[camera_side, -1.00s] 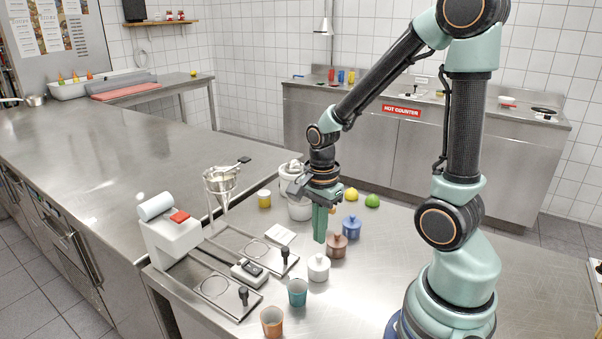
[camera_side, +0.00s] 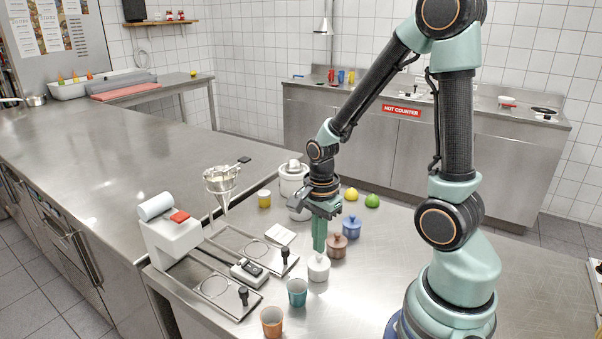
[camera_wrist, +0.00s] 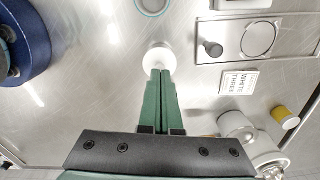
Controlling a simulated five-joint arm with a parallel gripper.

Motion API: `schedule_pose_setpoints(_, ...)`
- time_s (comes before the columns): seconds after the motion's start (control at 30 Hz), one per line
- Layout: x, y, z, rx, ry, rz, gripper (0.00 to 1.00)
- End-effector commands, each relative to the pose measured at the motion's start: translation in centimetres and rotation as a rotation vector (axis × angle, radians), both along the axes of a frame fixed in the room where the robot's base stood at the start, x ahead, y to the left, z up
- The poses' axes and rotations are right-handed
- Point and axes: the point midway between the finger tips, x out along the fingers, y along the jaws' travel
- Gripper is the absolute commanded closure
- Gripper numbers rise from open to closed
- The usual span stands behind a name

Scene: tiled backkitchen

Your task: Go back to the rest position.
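My gripper (camera_side: 319,248) hangs fingers down over the steel table, its green fingers together with nothing visible between them. Its tips are at or just above a white lidded pot (camera_side: 318,269); I cannot tell whether they touch. In the wrist view the green fingers (camera_wrist: 161,74) lie side by side. They end in front of the white pot (camera_wrist: 159,57), hiding part of it.
A brown pot (camera_side: 336,248) and a blue pot (camera_side: 351,227) stand close behind. A teal cup (camera_side: 297,292) and an orange cup (camera_side: 272,322) are in front. A lemon (camera_side: 351,194) and lime (camera_side: 372,201) lie behind. The table right of the pots is clear.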

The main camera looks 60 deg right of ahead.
Motion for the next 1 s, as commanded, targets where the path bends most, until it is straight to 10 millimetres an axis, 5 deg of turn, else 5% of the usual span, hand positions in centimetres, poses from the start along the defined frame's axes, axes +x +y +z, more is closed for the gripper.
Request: schedule_pose_setpoints(1.0, 0.1, 0.0, -0.7, 0.0, -0.002, 0.0, 1.0)
